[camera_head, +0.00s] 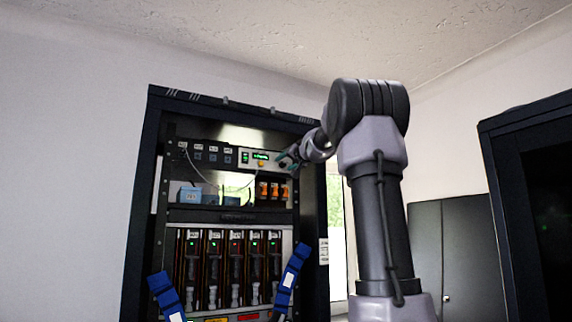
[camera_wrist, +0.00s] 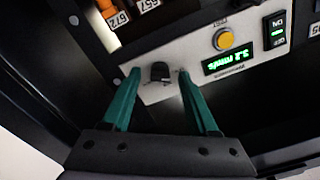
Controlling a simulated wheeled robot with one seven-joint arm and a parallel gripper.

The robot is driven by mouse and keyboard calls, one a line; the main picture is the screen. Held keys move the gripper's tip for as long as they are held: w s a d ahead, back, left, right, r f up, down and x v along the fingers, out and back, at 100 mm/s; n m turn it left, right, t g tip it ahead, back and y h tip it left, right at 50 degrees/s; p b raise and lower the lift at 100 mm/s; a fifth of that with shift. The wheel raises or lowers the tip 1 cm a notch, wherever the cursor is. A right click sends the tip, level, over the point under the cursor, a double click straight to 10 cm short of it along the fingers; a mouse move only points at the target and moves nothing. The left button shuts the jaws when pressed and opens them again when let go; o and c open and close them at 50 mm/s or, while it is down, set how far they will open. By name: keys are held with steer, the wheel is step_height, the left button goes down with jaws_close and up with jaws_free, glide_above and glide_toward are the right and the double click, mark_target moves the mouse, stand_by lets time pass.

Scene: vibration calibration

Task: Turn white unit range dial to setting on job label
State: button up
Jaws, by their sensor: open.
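The white unit (camera_wrist: 200,54) shows upside down in the wrist view, with a black dial (camera_wrist: 160,71), a yellow button (camera_wrist: 228,40) and a green-lit display (camera_wrist: 228,61) that seems to read 3.2 mm/s. My gripper (camera_wrist: 159,77) has two green fingers, open, with one tip on each side of the dial and a gap between. Whether either touches it I cannot tell. The dial's scale marks are too small to read. In the head view the gripper (camera_head: 288,158) is at the right end of the unit (camera_head: 252,165), hiding the dial. I cannot pick out the job label.
The unit sits in the upper part of a dark open rack (camera_head: 142,200). Orange parts (camera_head: 274,190) and a blue box (camera_head: 190,194) lie below it, with a thin cable hanging nearby. Blue handles (camera_head: 290,280) stick out lower down. Another dark cabinet (camera_head: 535,200) stands right.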

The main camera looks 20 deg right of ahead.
jaws_close()
steer(key=shift+m, duration=0.3)
steer(key=m, duration=1.1)
steer(key=shift+d+f+m, duration=0.1)
steer(key=shift+f+m, duration=0.05)
steer(key=shift+m, duration=0.25)
steer(key=m, duration=0.6)
steer(key=shift+f, duration=0.1)
steer(key=m, duration=0.5)
steer(key=shift+m, duration=0.3)
steer(key=shift+f, duration=0.1)
